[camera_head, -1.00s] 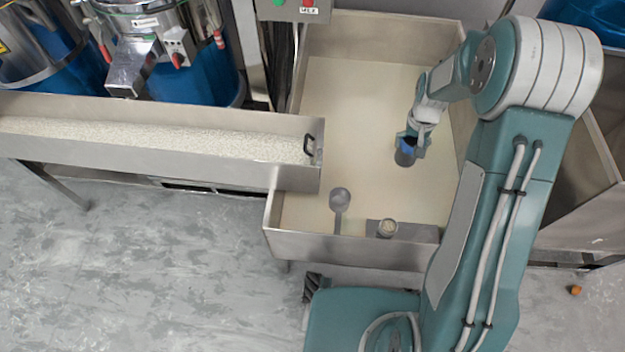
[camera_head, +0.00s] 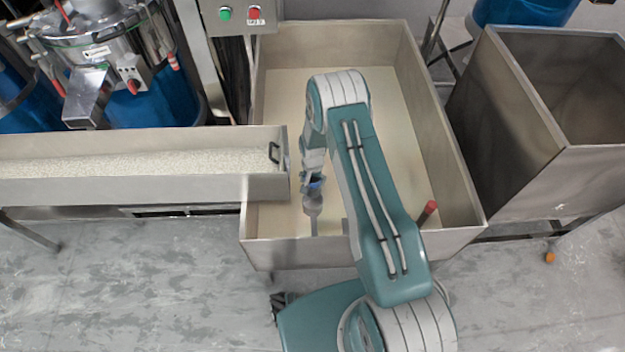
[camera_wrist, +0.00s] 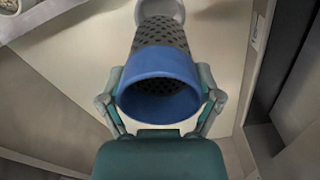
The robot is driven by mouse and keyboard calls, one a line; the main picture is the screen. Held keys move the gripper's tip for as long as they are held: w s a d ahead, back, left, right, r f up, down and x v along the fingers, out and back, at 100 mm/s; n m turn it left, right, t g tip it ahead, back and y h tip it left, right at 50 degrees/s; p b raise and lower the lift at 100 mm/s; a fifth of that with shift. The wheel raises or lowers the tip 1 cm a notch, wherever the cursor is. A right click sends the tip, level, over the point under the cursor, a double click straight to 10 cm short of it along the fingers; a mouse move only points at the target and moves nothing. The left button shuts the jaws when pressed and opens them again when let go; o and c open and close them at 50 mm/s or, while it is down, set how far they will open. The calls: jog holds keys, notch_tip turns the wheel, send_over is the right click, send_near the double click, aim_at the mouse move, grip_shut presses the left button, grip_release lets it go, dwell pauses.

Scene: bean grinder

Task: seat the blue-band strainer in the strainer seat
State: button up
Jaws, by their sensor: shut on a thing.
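The blue-band strainer (camera_wrist: 160,78) is a perforated dark grey cup with a wide blue band at its open end. My gripper (camera_wrist: 160,88) is shut on the blue band, one finger on each side. The strainer's perforated end points away from the gripper, toward a pale grey round rim (camera_wrist: 178,8) at the top of the wrist view. In the head view, a grey round holder on a stem (camera_head: 313,205), probably the strainer seat, lies just below my gripper (camera_head: 312,178). A little of the blue band (camera_head: 315,186) shows there. Whether strainer and holder touch cannot be told.
The holder stands inside a large metal tray (camera_head: 258,222) with a pale floor. A long trough of pale grains (camera_head: 130,158) adjoins it at left. A red-ended handle (camera_head: 427,212) is near the tray's right wall. A deep metal bin (camera_head: 500,120) stands at right.

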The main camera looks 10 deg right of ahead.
aim_at(313, 189)
jog(key=shift+f, duration=2.85)
jog(key=shift+f, duration=3.3)
jog(key=o, duration=1)
notch_tip(313, 189, up, 12)
jog(key=shift+f, duration=0.1)
